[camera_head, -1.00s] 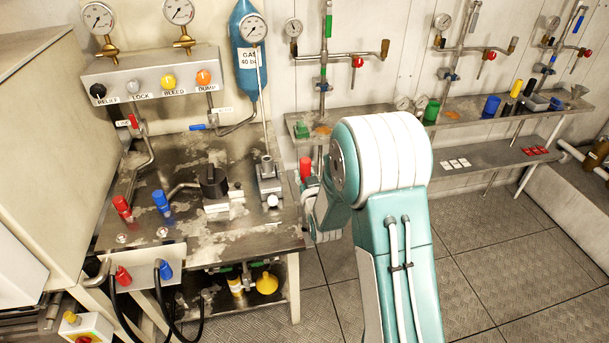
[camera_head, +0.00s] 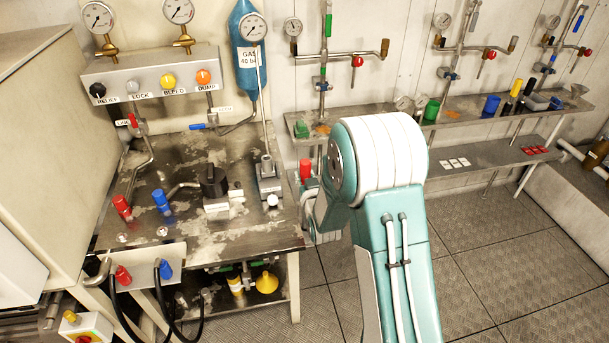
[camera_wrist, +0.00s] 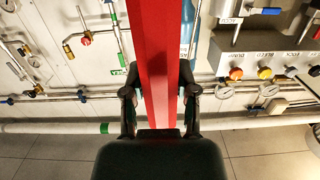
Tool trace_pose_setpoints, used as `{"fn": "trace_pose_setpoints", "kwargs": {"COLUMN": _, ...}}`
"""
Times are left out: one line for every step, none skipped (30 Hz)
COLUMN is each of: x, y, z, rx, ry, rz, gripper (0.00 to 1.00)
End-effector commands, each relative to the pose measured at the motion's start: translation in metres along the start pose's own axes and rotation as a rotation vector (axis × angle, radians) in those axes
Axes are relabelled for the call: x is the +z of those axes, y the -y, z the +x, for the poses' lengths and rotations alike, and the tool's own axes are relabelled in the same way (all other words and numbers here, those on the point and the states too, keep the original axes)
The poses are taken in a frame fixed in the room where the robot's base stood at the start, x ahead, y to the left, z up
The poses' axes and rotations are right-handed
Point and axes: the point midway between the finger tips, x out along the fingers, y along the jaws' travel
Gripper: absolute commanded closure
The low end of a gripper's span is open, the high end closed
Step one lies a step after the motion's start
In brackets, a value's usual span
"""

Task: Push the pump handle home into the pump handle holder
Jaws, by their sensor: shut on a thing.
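The pump handle looks to be the long red bar (camera_wrist: 156,60) in the wrist view. It runs from the top edge down between my gripper's (camera_wrist: 160,95) two black fingers, which close on it from both sides. Its far end is out of frame. In the head view my gripper is hidden behind my arm, to the right of the bench. A metal pump block with an upright socket (camera_head: 267,168) stands at the bench's right edge; it may be the pump handle holder, but I cannot tell. I see no contact between the bar and it.
The bench (camera_head: 255,238) carries a black-knobbed valve (camera_head: 213,182) and red and blue caps. A gauge panel (camera_head: 150,75) and a blue gas cylinder (camera_head: 246,70) stand behind. A wall shelf (camera_head: 465,113) with small items runs right. The floor right of my arm is clear.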

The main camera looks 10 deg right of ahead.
Motion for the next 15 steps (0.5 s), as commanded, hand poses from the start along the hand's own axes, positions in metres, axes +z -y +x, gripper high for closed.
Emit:
{"fn": "trace_pose_setpoints", "kwargs": {"x": 0.000, "y": 0.000, "z": 0.000, "rx": 0.000, "ry": -0.002, "rz": 0.000, "gripper": 0.96}}
{"fn": "trace_pose_setpoints", "kwargs": {"x": 0.001, "y": 0.000, "z": 0.000, "rx": 0.000, "ry": -0.002, "rz": 0.000, "gripper": 0.96}}
{"fn": "trace_pose_setpoints", "kwargs": {"x": 0.002, "y": 0.000, "z": 0.001, "rx": 0.000, "ry": -0.003, "rz": 0.000, "gripper": 0.96}}
{"fn": "trace_pose_setpoints", "kwargs": {"x": 0.002, "y": 0.000, "z": 0.001, "rx": 0.000, "ry": -0.003, "rz": 0.000, "gripper": 0.96}}
{"fn": "trace_pose_setpoints", "kwargs": {"x": 0.003, "y": 0.000, "z": 0.001, "rx": 0.000, "ry": -0.003, "rz": 0.000, "gripper": 0.96}}
{"fn": "trace_pose_setpoints", "kwargs": {"x": 0.004, "y": 0.000, "z": 0.001, "rx": 0.000, "ry": -0.003, "rz": 0.000, "gripper": 0.96}}
{"fn": "trace_pose_setpoints", "kwargs": {"x": 0.004, "y": 0.000, "z": 0.001, "rx": 0.000, "ry": -0.003, "rz": 0.000, "gripper": 0.96}}
{"fn": "trace_pose_setpoints", "kwargs": {"x": 0.005, "y": 0.000, "z": 0.001, "rx": 0.000, "ry": -0.003, "rz": 0.000, "gripper": 0.96}}
{"fn": "trace_pose_setpoints", "kwargs": {"x": 0.006, "y": 0.000, "z": 0.001, "rx": 0.000, "ry": -0.003, "rz": 0.000, "gripper": 0.96}}
{"fn": "trace_pose_setpoints", "kwargs": {"x": 0.007, "y": 0.000, "z": 0.001, "rx": 0.000, "ry": -0.002, "rz": 0.000, "gripper": 0.96}}
{"fn": "trace_pose_setpoints", "kwargs": {"x": 0.007, "y": 0.000, "z": 0.001, "rx": 0.000, "ry": -0.002, "rz": 0.000, "gripper": 0.96}}
{"fn": "trace_pose_setpoints", "kwargs": {"x": 0.008, "y": 0.000, "z": 0.001, "rx": 0.000, "ry": -0.002, "rz": 0.000, "gripper": 0.96}}
{"fn": "trace_pose_setpoints", "kwargs": {"x": 0.009, "y": 0.000, "z": 0.001, "rx": 0.000, "ry": -0.002, "rz": 0.000, "gripper": 0.96}}
{"fn": "trace_pose_setpoints", "kwargs": {"x": 0.010, "y": 0.000, "z": 0.001, "rx": 0.000, "ry": -0.002, "rz": 0.000, "gripper": 0.96}}
{"fn": "trace_pose_setpoints", "kwargs": {"x": 0.011, "y": 0.000, "z": 0.001, "rx": 0.000, "ry": -0.001, "rz": 0.000, "gripper": 0.96}}
